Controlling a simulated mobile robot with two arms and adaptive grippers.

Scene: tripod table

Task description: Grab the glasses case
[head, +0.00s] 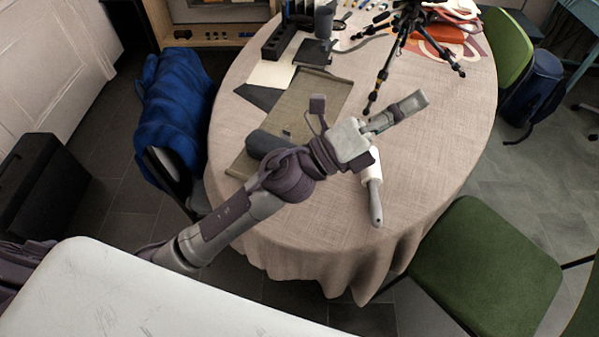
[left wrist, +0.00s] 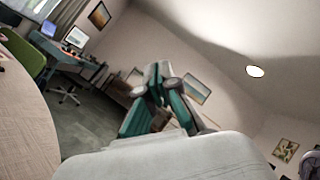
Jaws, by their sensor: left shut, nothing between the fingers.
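A dark slate-blue rounded case (head: 264,143), which looks like the glasses case, lies at the near left end of a flat olive-grey tray on the table. My left forearm and wrist pass in front of it and hide part of it. My left gripper (head: 412,105) is above the right part of the table, well to the right of the case, pointing right and away. Its fingers also show in the left wrist view (left wrist: 158,85), shut with nothing between them. My right gripper is in neither view.
The tray (head: 325,92) lies on the round cloth-covered table (head: 440,150). A white roller with a grey handle (head: 375,205) lies close below my left gripper. A black tripod (head: 385,65) stands behind it. Chairs, one green (head: 485,265), surround the table. The table's right side is clear.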

